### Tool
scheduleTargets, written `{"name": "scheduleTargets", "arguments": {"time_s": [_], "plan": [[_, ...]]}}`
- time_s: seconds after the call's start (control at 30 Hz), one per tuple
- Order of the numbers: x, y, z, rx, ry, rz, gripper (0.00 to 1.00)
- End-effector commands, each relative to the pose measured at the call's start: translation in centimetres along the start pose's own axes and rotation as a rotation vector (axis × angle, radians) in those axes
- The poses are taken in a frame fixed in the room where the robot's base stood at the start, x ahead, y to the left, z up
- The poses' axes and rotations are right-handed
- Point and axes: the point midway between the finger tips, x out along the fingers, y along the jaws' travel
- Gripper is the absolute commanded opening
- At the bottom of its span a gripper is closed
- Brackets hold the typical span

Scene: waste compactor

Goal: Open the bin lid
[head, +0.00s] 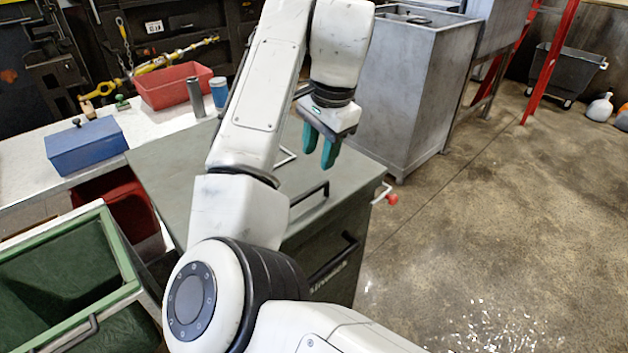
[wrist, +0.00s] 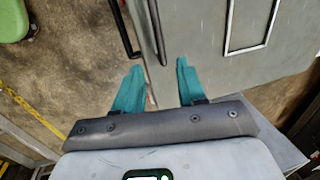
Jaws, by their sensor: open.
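The bin (head: 350,225) is a grey-green box with a flat lid (head: 180,165) that lies closed. A dark bar handle (head: 309,196) sits near the lid's front edge, and another dark handle (head: 335,262) is on the front face below it. My gripper (head: 320,160) is open and empty, its teal fingers pointing down above the lid, near the lid handle. In the wrist view my gripper (wrist: 158,68) shows with the lid (wrist: 205,45) beyond its fingers and a dark handle ahead. My arm hides part of the lid.
A green-framed container (head: 125,265) stands at the lower left. A white bench holds a blue box (head: 86,145) and a red tray (head: 175,88). A metal cabinet (head: 400,100) stands behind the bin. A red knob (head: 392,199) sticks out at its right.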

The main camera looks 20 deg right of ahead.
Motion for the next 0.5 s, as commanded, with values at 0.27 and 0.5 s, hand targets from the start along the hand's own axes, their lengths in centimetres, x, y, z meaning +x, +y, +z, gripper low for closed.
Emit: {"name": "scheduleTargets", "arguments": {"time_s": [0.27, 0.5], "plan": [[5.0, 0.1, 0.0, 0.000, -0.001, 0.004, 0.40], [8.4, 0.1, -0.1, -0.001, 0.001, 0.001, 0.40]]}}
